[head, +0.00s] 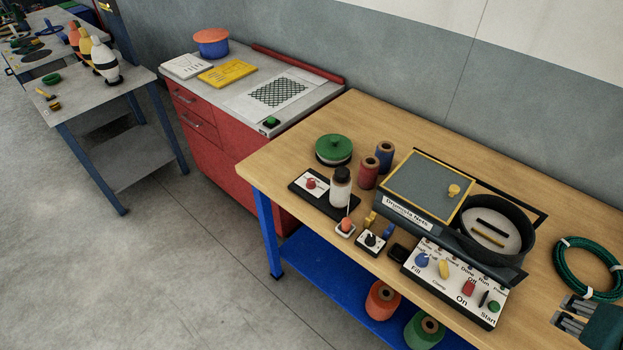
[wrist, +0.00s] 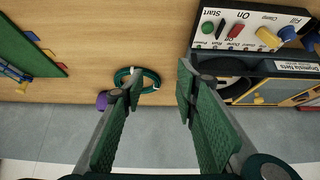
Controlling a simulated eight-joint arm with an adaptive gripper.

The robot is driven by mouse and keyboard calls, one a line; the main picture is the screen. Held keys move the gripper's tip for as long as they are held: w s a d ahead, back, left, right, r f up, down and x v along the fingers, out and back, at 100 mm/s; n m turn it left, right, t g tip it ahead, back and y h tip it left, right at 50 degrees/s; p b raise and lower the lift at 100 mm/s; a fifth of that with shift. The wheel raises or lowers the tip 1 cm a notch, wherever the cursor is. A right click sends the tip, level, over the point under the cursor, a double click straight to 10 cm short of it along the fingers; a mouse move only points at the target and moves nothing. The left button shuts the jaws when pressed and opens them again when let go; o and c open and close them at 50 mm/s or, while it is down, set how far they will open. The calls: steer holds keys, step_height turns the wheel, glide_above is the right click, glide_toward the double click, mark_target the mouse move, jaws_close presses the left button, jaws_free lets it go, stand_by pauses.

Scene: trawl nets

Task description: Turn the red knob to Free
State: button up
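A round red knob (head: 310,184) sits on a small white plate on a dark base, at the left of the wooden bench; its marking is too small to read. A red-orange button (head: 347,224) stands on a small block in front of the white bottle. A red switch (head: 468,289) is on the control panel by the word On; it also shows in the wrist view (wrist: 234,31). My gripper (head: 566,316) is at the lower right, far from the round red knob. In the wrist view my gripper (wrist: 160,75) is open and empty.
The control panel (head: 455,282) has a blue knob and a yellow lever. Behind it stand a grey machine (head: 425,187) and a black round pan (head: 497,228). A green rope coil (head: 588,268) lies near my gripper. A white bottle (head: 340,187) stands beside the round red knob.

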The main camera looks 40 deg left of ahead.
steer(key=w+a+r+g+y+p, duration=0.1)
steer(key=w+a+r+g+p, duration=0.1)
steer(key=w+a+r+p, duration=0.55)
steer(key=w+a+r+g+p, duration=0.1)
steer(key=w+a+r, duration=0.1)
steer(key=a, duration=0.8)
steer(key=w+a+r+g+p, duration=0.1)
steer(key=w+a+r, duration=0.15)
steer(key=a, duration=0.85)
steer(key=w+a+r+g+p, duration=0.1)
steer(key=w+a+p, duration=0.1)
steer(key=a, duration=0.8)
steer(key=s+a+f+g+p, duration=0.1)
steer(key=s+a+f+p, duration=0.15)
steer(key=a, duration=0.75)
steer(key=s+a+f+p, duration=0.1)
steer(key=s+a+f, duration=0.2)
steer(key=a, duration=0.6)
steer(key=s+a+f+g+p, duration=0.1)
steer(key=s+a+f+p, duration=0.15)
steer(key=a, duration=0.75)
steer(key=shift+n+h, duration=0.3)
steer(key=shift+h, duration=0.1)
steer(key=f, duration=1.1)
steer(key=shift+s+a+f, duration=0.15)
steer(key=shift+s+f, duration=0.05)
steer(key=shift+f, duration=0.25)
steer(key=shift+f, duration=0.15)
